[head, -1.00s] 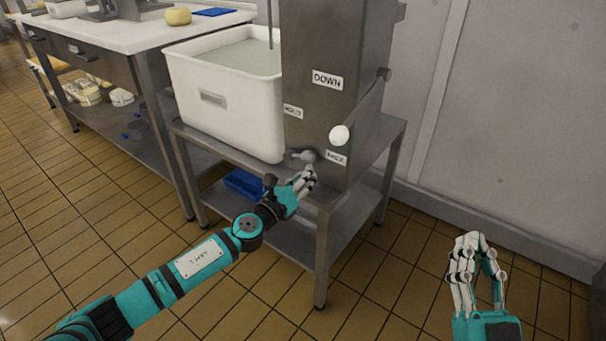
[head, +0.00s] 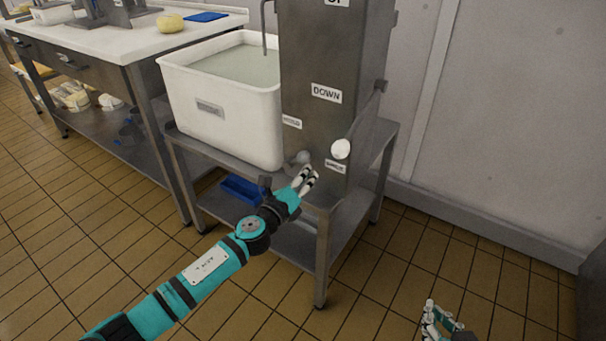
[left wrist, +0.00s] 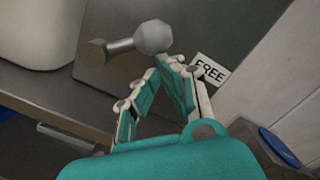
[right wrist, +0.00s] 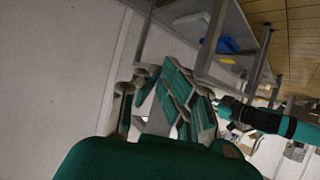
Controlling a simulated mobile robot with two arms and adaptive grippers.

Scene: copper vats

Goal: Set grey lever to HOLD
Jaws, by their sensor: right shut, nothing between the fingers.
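The small grey lever (head: 301,157) sits low on the front of the steel cabinet. Its stem and round knob also show in the left wrist view (left wrist: 152,36), with the knob end toward the FREE label (left wrist: 211,70). The HOLD label (head: 291,121) is above the lever in the head view. My left gripper (head: 309,177) is just below and right of the lever knob. Its fingertips (left wrist: 163,67) are together, with nothing seen between them; I cannot tell whether they touch the knob. My right gripper (head: 430,312) is shut and empty, low over the floor, partly cut off.
A white tub (head: 223,130) of liquid stands left of the steel cabinet (head: 315,60). The floor in front is clear.

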